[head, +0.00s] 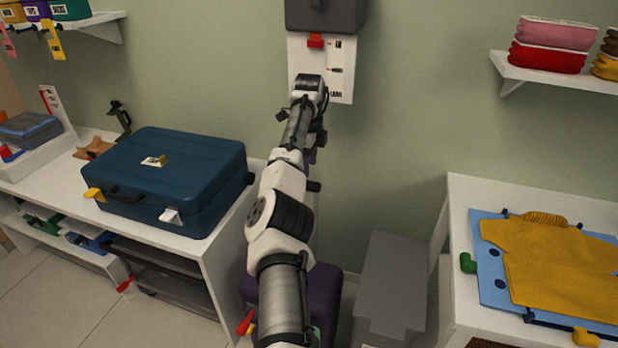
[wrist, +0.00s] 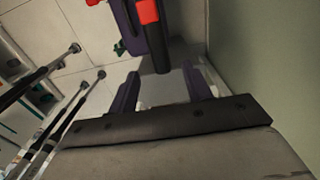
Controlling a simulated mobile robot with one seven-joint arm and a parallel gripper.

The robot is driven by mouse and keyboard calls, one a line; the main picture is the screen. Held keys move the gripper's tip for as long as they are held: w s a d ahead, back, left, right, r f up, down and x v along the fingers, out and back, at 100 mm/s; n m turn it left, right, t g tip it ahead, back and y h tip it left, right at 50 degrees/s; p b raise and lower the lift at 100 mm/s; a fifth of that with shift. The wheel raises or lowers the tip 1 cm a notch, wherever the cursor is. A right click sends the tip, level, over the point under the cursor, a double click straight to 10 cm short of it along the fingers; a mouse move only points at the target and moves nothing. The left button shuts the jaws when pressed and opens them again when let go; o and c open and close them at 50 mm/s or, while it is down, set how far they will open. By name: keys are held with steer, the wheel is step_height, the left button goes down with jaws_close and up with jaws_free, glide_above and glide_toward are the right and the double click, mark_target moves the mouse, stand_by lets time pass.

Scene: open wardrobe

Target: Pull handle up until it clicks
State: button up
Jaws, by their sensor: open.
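A purple case (head: 322,292) stands on the floor, partly behind my arm. A black end (head: 314,186) sticks out beside the arm, likely the handle's.
A white table with a blue suitcase (head: 172,178) stands left. A grey step-like box (head: 392,280) is right of the purple case. A white table with a yellow shirt (head: 560,262) stands further right. A wall panel with a red piece (head: 315,41) is behind my arm.

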step_height(320, 180, up, 8)
steer(key=shift+r+p, duration=0.2)
steer(key=shift+p, duration=0.25)
